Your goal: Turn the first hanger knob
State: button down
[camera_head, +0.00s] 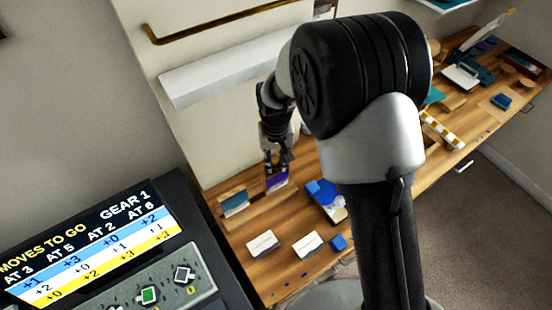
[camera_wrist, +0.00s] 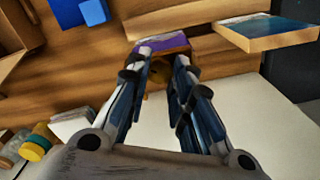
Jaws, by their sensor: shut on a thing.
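My gripper (camera_head: 278,160) reaches down at the back of the wooden workbench, over a small block with a purple and white face (camera_head: 277,182). In the wrist view the block (camera_wrist: 165,43) sits just beyond my fingertips (camera_wrist: 164,60). A picture block with a teal and white face (camera_head: 234,204) stands left of the purple one in the head view.
A lit board (camera_head: 90,245) reads "MOVES TO GO" and "GEAR 1", above a grey control panel (camera_head: 150,295). A blue and white piece (camera_head: 325,197), two pale cards (camera_head: 262,245) and a blue block (camera_head: 338,243) lie on the bench. A white shelf (camera_head: 225,72) hangs behind.

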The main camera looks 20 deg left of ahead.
aim_at(276, 164)
jog(key=m, duration=0.4)
jog(key=shift+m, duration=0.3)
jog(key=shift+m+p, duration=0.35)
jog(key=shift+m, duration=2.25)
jog(key=c, duration=1.4)
grip_release()
jog(key=shift+o, duration=0.2)
notch_tip(276, 164, up, 12)
